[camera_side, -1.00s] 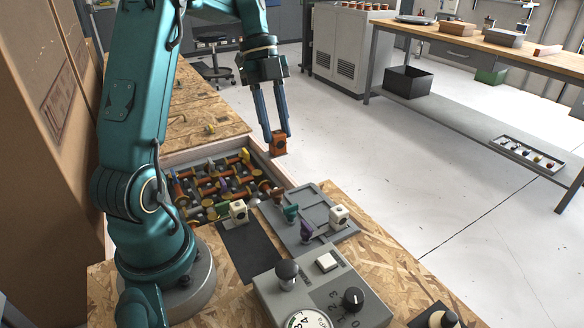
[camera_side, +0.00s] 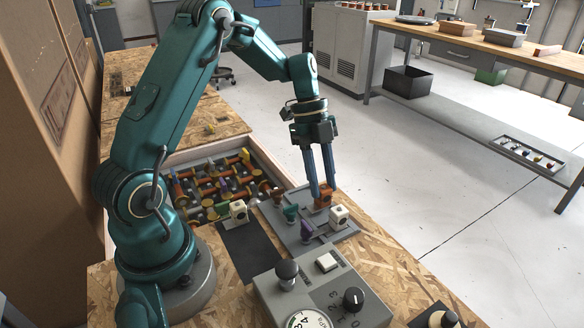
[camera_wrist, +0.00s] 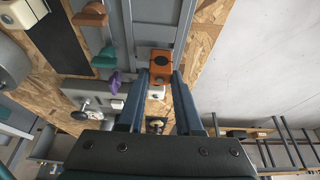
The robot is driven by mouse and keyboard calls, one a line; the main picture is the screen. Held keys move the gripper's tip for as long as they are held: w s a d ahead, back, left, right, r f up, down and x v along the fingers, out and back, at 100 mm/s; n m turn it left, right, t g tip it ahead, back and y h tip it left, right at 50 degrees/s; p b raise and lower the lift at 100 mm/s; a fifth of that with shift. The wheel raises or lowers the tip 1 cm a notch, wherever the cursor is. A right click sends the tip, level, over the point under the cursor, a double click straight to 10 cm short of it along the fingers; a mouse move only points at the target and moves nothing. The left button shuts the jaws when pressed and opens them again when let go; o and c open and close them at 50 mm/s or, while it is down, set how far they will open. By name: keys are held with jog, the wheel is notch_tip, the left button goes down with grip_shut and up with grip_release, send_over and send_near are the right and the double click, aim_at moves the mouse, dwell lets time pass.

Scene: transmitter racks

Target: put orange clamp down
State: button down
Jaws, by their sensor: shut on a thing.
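The orange clamp (camera_side: 322,197) is a small orange block with a dark round mark, held between the fingertips of my gripper (camera_side: 326,190). It is over the far right part of the grey tray (camera_side: 276,222); I cannot tell whether it touches the tray. In the wrist view the clamp (camera_wrist: 161,66) sits between the two blue fingers of my gripper (camera_wrist: 160,84). A white cube (camera_side: 339,216) stands close to it on the tray. A green clamp (camera_side: 290,212) and a purple clamp (camera_side: 307,229) stand on the tray to the left.
A bin (camera_side: 167,158) of several coloured parts lies left of the tray. Another white block (camera_side: 238,211) stands near a black mat (camera_side: 248,250). A grey control box (camera_side: 318,290) with knobs is in front.

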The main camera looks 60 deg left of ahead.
jog(key=shift+f, duration=0.3)
jog(key=c, duration=0.6)
grip_release()
jog(key=v, duration=1.2)
jog(key=s+d+r+n+t+y, duration=0.25)
jog(key=s+d+r+n, duration=0.2)
jog(key=d+n, duration=0.3)
jog(key=shift+s+d+f+n+t+y, duration=0.3)
jog(key=shift+s+d+f+n+t, duration=0.3)
jog(key=shift+s+n, duration=1.2)
jog(key=shift+s+d+f+n+t+y, duration=0.4)
jog(key=shift+s+d+f+n, duration=0.35)
jog(key=shift+s+n, duration=1.05)
jog(key=shift+s+d+f+n+t+y, duration=0.25)
jog(key=shift+s+d+f+n+t, duration=0.4)
jog(key=shift+s+n, duration=1.1)
jog(key=shift+o, duration=0.4)
jog(key=shift+s, duration=0.1)
